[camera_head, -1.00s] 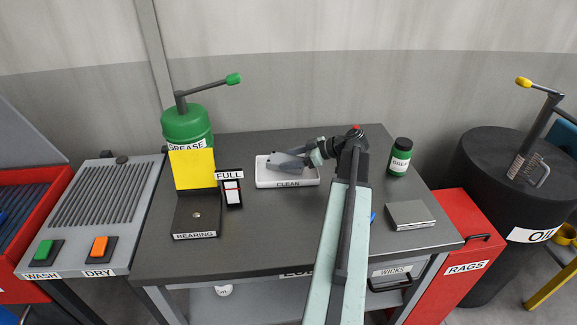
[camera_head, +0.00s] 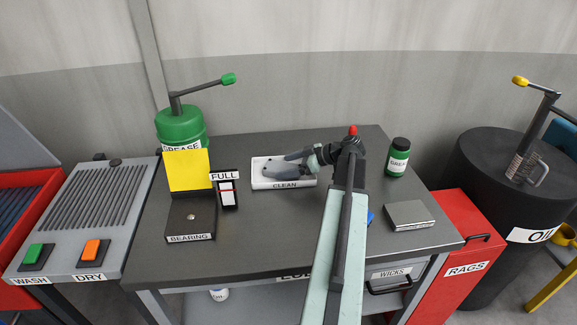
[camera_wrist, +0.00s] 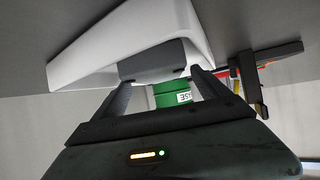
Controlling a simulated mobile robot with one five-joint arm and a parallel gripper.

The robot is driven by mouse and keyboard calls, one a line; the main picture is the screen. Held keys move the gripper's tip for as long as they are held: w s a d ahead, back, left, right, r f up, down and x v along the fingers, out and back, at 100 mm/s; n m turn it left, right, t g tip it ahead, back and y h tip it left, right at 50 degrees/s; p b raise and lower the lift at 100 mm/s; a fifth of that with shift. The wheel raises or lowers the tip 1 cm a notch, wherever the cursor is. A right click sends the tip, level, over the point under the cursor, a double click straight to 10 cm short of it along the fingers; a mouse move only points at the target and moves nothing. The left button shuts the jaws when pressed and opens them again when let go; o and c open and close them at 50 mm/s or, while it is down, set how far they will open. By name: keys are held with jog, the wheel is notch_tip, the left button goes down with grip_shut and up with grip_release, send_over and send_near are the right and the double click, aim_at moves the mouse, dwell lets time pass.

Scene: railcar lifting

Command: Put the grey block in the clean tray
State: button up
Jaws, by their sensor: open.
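The white tray labelled CLEAN (camera_head: 258,183) lies at the back middle of the dark bench, and its white wall fills the top of the wrist view (camera_wrist: 85,62). The grey block (camera_wrist: 155,62) is in the tray, just beyond my fingertips in the wrist view. In the head view my fingers partly cover it and its outline is hard to separate from them. My gripper (camera_head: 283,163) reaches in over the tray from the right. It is open, with its two fingers (camera_wrist: 162,88) spread at either side of the block's near end.
A green grease pump (camera_head: 182,125) with a bearing stand and a small FULL gauge (camera_head: 228,192) stand left of the tray. A green grease jar (camera_head: 397,158) and a flat grey box (camera_head: 409,214) are to the right. Bare bench lies in front of the tray.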

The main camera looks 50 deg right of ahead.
jog(key=p+v, duration=0.5)
jog(key=v, duration=0.6)
jog(key=shift+r, duration=0.1)
jog(key=shift+s+d, duration=0.15)
jog(key=shift+s, duration=0.2)
dwell(0.6)
